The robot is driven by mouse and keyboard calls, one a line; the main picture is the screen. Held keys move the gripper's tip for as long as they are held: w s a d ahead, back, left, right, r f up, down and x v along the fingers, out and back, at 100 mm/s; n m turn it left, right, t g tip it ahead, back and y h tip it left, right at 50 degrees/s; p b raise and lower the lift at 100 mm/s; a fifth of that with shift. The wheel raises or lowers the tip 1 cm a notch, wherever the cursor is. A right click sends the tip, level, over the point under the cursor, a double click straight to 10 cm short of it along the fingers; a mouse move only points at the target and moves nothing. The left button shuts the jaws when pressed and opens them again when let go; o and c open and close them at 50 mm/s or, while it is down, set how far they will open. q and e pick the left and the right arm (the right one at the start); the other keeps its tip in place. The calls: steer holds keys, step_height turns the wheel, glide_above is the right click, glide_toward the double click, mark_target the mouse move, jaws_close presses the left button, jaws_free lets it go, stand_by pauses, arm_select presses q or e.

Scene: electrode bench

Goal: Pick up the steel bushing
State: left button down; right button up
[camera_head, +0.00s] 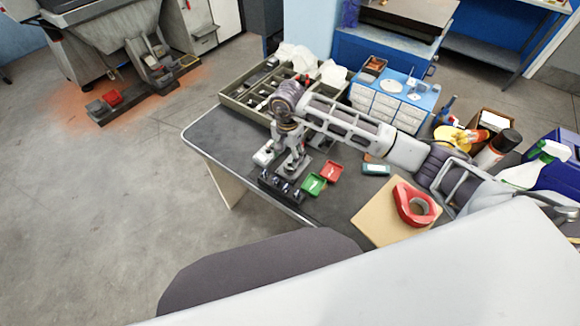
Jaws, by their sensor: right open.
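My right arm comes in from the right across the bench (228,146). My right gripper (281,166) is open and points down near the bench's front left, over or just behind a black block (281,188) with several small metallic pieces in it. I cannot single out the steel bushing; it may be among those pieces or hidden by the gripper. A green tray (314,184) and a red tray (331,170) lie just right of the gripper, each with something small and pale in it. My left gripper is out of view.
A compartmented tray (232,102) stands behind the gripper. Bottles and boxes crowd the far right. The bench's left end is clear.

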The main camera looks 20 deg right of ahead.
mark_target(289, 165)
steer(key=shift+f, duration=0.9)
steer(key=shift+d+f+p, duration=0.15)
steer(key=shift+f+p, duration=0.2)
steer(key=shift+f, duration=1.7)
steer(key=shift+d, duration=0.1)
steer(key=shift+c, duration=0.3)
steer(key=c, duration=0.5)
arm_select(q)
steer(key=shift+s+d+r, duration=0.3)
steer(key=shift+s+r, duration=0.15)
arm_select(e)
steer(key=c, duration=0.6)
